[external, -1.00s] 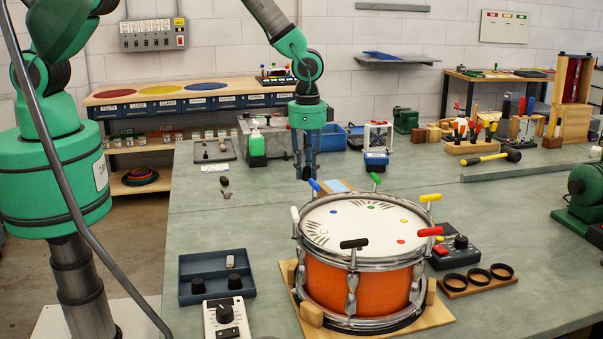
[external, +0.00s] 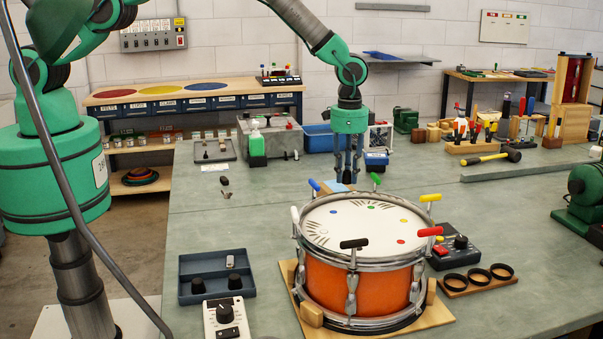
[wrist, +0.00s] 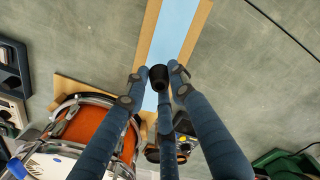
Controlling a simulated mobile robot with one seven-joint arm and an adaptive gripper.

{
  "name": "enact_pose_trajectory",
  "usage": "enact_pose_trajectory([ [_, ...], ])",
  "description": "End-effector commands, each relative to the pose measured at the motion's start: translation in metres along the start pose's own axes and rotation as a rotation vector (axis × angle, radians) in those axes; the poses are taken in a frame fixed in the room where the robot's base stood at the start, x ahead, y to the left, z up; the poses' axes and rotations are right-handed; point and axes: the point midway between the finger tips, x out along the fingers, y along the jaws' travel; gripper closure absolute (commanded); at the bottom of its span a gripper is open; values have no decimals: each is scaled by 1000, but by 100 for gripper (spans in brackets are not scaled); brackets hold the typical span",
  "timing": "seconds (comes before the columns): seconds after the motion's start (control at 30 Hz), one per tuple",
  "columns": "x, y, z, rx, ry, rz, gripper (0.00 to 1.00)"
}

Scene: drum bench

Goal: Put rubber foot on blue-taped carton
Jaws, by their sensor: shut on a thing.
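My gripper (external: 347,176) is shut on a black rubber foot, which shows between the fingertips in the wrist view (wrist: 158,76). The blue-taped carton is a tan box with a wide light-blue strip along its top, running up and down the wrist view (wrist: 174,35). In the external view the carton (external: 334,187) is partly hidden behind the drum and my fingers. The foot appears over the blue strip in the wrist view. I cannot tell the gap between foot and carton.
An orange drum (external: 360,285) with coloured-handled keys around its rim stands in front of the carton. A dark tray (external: 216,297) with other black feet lies at left. A blue-topped device (external: 376,158) stands behind the carton.

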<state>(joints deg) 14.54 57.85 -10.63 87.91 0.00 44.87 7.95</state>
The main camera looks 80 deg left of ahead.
Motion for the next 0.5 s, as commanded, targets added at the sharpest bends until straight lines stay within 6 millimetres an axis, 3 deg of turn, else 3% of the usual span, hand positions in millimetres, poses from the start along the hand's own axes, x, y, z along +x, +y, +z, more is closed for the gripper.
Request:
enact_pose_trajectory([
  [0.5,9,0,0,0,-1,0,89],
])
